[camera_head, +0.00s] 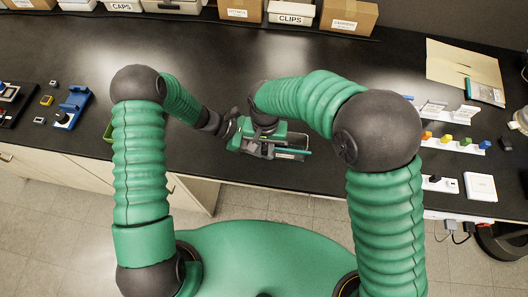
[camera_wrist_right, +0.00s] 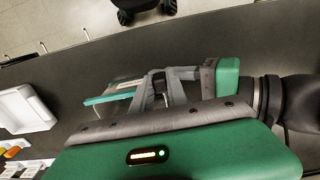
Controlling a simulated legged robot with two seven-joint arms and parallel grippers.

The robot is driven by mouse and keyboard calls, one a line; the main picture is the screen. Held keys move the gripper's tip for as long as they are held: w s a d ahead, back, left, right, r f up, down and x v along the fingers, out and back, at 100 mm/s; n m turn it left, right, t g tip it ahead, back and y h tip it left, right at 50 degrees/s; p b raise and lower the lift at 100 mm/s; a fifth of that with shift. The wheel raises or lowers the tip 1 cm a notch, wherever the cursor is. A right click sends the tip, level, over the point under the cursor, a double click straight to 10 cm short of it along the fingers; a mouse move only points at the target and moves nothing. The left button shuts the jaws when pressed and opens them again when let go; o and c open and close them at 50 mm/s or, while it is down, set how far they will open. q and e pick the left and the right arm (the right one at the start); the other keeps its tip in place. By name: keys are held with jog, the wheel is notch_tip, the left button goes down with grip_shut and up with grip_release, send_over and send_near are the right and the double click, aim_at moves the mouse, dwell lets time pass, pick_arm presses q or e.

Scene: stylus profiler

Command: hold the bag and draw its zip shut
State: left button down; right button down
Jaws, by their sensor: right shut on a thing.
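The small clear bag (camera_head: 292,156) with a teal edge is in the middle of the head view, above the front edge of the bench. It also shows in the right wrist view (camera_wrist_right: 112,92), with its teal edge to the left. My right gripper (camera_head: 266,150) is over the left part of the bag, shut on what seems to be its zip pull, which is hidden. My left gripper (camera_head: 236,138) comes in from the left, close against the right one. Its grey fingers also show in the right wrist view (camera_wrist_right: 172,78), at the bag's end. Their tips are mostly hidden.
The black bench top (camera_head: 200,60) is clear behind my grippers. Boxes and bins, including a CLIPS bin (camera_head: 290,14), line the back. A blue holder (camera_head: 72,105) stands at left.

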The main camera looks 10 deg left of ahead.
pick_arm(q)
jog(key=shift+f, duration=0.15)
pick_arm(e)
jog(key=shift+d, duration=0.1)
dwell(0.3)
jog(key=d, duration=1.3)
jog(key=shift+w, duration=0.15)
dwell(0.9)
pick_arm(q)
jog(key=shift+a, duration=0.1)
dwell(0.4)
pick_arm(e)
jog(key=c, duration=1.2)
grip_release()
jog(key=shift+c, duration=0.2)
notch_tip(320, 180, up, 7)
